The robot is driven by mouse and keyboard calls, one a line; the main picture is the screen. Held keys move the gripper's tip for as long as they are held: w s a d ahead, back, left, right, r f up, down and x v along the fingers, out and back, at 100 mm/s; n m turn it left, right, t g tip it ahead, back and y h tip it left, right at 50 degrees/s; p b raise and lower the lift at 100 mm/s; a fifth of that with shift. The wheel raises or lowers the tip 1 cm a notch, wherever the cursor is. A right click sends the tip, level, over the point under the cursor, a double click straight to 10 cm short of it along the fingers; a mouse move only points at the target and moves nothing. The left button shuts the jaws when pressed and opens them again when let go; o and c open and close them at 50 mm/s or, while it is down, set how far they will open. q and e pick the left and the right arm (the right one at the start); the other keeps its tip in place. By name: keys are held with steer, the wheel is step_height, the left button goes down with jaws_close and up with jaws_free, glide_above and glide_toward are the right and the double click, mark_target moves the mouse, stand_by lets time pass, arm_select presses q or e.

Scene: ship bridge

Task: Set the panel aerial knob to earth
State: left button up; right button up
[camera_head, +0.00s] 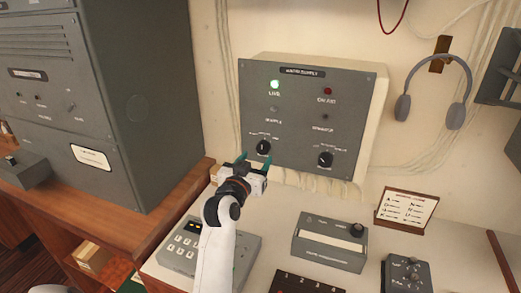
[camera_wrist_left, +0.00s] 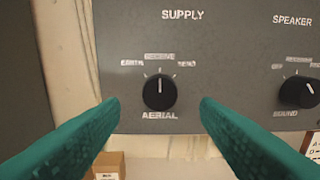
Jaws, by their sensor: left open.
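The aerial knob (camera_wrist_left: 159,92) is a round black dial on the grey wall panel (camera_head: 310,100). In the left wrist view its white pointer line points straight up, toward the middle mark, between "EARTH" at left and "SEND" at right. In the head view the knob (camera_head: 263,147) sits at the panel's lower left. My left gripper (camera_head: 256,161) is open just in front of and below it. In the left wrist view its teal fingers (camera_wrist_left: 160,118) spread to either side of the knob, with nothing between them and no contact visible. My right gripper is not in view.
A second black knob (camera_head: 325,158), the sound one, is to the right on the panel. Below are a keypad box (camera_head: 240,255), a grey box (camera_head: 328,243) and a small card (camera_head: 405,207). A tall grey cabinet (camera_head: 150,90) stands at left.

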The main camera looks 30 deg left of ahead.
mark_target(262, 151)
arm_select(q)
steer(key=x, duration=0.3)
steer(key=shift+w+a, duration=0.1)
steer(key=shift+w, duration=0.55)
steer(key=shift+a, duration=0.1)
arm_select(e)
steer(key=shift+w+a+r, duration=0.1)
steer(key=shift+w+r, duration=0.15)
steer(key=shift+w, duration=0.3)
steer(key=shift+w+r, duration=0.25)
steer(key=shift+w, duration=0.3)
arm_select(q)
steer(key=shift+c, duration=0.6)
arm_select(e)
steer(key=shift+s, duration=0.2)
arm_select(q)
steer(key=shift+p, duration=0.3)
steer(key=c, duration=0.9)
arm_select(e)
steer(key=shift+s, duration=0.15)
